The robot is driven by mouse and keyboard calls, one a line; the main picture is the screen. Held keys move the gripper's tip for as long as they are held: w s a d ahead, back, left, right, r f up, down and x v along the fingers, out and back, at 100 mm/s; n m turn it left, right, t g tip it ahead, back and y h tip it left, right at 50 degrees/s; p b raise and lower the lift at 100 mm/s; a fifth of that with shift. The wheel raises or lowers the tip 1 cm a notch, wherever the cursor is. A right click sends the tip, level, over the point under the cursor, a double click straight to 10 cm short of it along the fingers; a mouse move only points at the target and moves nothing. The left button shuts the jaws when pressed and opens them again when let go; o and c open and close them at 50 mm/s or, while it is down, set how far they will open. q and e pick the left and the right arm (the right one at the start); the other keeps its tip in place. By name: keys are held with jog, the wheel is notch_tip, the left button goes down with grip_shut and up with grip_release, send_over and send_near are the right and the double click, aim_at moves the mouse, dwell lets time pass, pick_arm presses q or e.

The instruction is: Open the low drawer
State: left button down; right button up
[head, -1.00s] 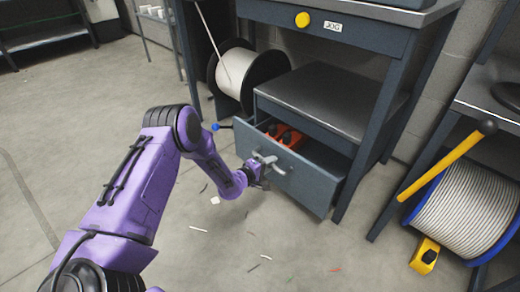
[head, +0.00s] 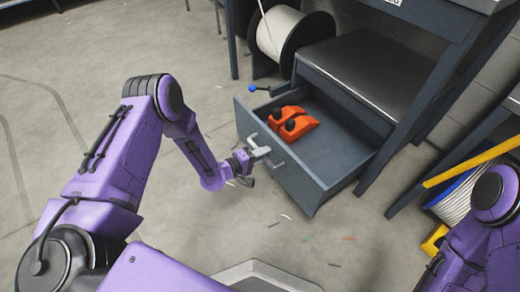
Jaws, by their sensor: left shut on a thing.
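The low drawer (head: 292,184) is the grey drawer under the lower shelf of the dark workbench. It is pulled well out, and its inside shows. My left gripper (head: 257,160) is at the drawer's front, shut on the light grey handle (head: 263,152). The fingers partly hide the handle.
A black reel of white cable (head: 289,38) stands behind the drawer's left side. At the right are a yellow bar (head: 470,163) and a cable drum (head: 455,200). Small scraps lie on the floor in front, which is otherwise clear.

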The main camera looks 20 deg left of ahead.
pick_arm(q)
jog(key=shift+s, duration=0.1)
jog(key=c, duration=1.2)
grip_release()
jog(key=shift+o, duration=0.2)
jog(key=p+v, duration=0.3)
jog(key=v, duration=0.7)
jog(key=shift+s+a+p, duration=0.2)
jog(key=shift+p, duration=0.15)
